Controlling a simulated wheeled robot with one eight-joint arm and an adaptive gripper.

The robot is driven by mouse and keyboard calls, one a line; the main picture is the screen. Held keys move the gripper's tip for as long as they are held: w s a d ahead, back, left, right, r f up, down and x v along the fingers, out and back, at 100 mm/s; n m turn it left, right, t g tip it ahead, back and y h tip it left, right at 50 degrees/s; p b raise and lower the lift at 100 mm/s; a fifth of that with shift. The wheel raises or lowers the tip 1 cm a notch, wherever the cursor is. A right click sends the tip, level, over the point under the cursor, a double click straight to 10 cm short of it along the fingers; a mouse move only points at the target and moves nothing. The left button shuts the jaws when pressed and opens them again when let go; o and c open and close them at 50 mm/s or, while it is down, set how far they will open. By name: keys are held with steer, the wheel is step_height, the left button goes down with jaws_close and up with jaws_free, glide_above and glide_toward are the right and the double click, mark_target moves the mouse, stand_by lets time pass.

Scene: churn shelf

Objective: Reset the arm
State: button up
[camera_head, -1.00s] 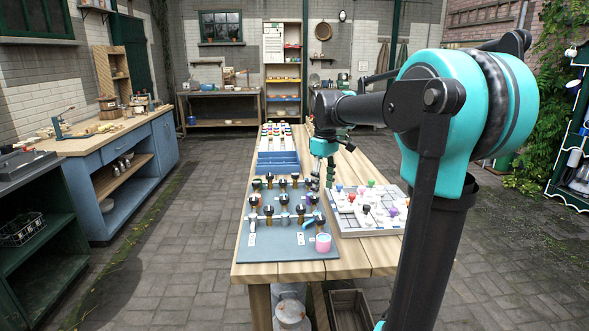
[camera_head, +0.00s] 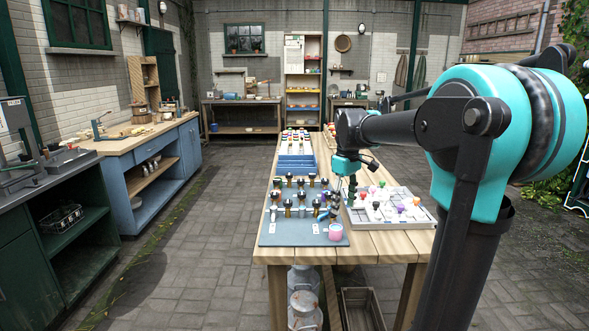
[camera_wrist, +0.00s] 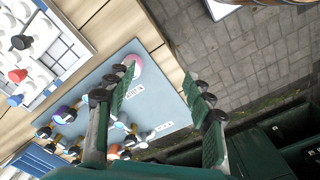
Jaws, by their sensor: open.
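My gripper (camera_wrist: 158,88) is open in the wrist view, its two fingers spread wide with nothing between them. It points down over the grey-blue mat (camera_wrist: 172,98) and the table's edge, above the floor beyond. In the head view my arm reaches out from the right and its end hangs over the wooden table (camera_head: 378,246).
The grey-blue mat (camera_head: 290,238) holds several dark-topped pieces and a pink cup (camera_head: 335,232). A white grid tray (camera_head: 415,218) with coloured knobs stands right of it. Blue trays (camera_head: 296,165) lie behind. Blue cabinets (camera_head: 150,185) line the left; the paved aisle (camera_head: 205,260) is clear.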

steer(key=s+d+f+m+t, duration=0.2)
steer(key=s+f+m, duration=0.2)
steer(key=s+f, duration=0.6)
steer(key=s+d+f+m+t, duration=0.2)
steer(key=s+f+m, duration=0.2)
steer(key=s+f, duration=0.7)
steer(key=shift+s+f+m, duration=0.15)
steer(key=shift+f+m, duration=0.15)
steer(key=shift+f, duration=0.2)
